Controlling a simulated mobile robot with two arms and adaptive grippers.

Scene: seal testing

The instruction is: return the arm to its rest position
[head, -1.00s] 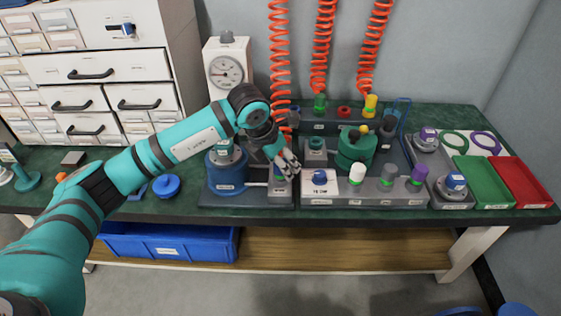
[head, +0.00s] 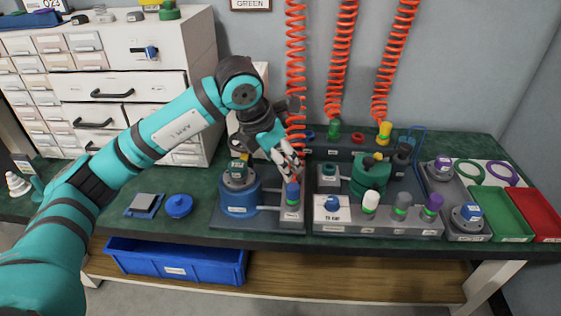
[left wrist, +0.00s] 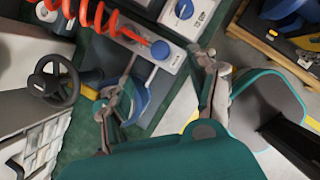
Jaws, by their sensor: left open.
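My left gripper (head: 289,168) is open and empty in the head view, just above a blue-topped fitting (head: 292,192) on the grey block beside the blue pot (head: 240,199). The left wrist view shows its two fingers (left wrist: 162,84) spread apart. Between and beyond them is the round blue top (left wrist: 160,50), apart from both fingers. A red coiled hose (left wrist: 110,25) ends close to this top. My left arm reaches in from the left, its elbow raised over the bench. My right gripper is not in view.
A dial gauge stands behind my forearm, mostly hidden. To the right is a grey test fixture (head: 415,228) with coloured plugs and a green housing (head: 370,176). Green (head: 498,214) and red (head: 535,212) trays sit at the far right. Coiled hoses (head: 340,60) hang behind. Drawers stand back left.

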